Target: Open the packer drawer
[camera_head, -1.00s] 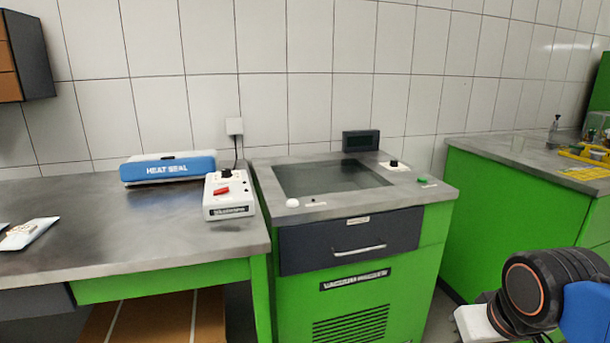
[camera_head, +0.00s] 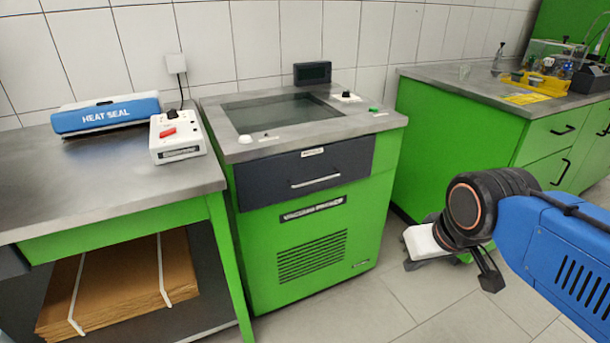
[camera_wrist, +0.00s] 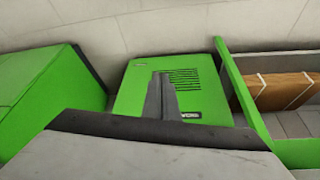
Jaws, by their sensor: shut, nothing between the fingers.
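The packer drawer (camera_head: 304,170) is a dark grey front with a silver bar handle (camera_head: 315,181), flush and shut in the green vacuum packer (camera_head: 315,245). In the wrist view the picture is upside down; the packer's vented front (camera_wrist: 170,75) shows, but my gripper body hides the drawer. My gripper (camera_head: 488,278) is to the right of the packer in the head view, pointing down and apart from the handle. In the wrist view its dark fingers (camera_wrist: 160,92) are together and empty.
A bench on the left carries a blue heat sealer (camera_head: 106,114) and a white control box (camera_head: 178,135); flattened cardboard (camera_head: 118,285) lies below. A green cabinet (camera_head: 460,135) stands right of the packer.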

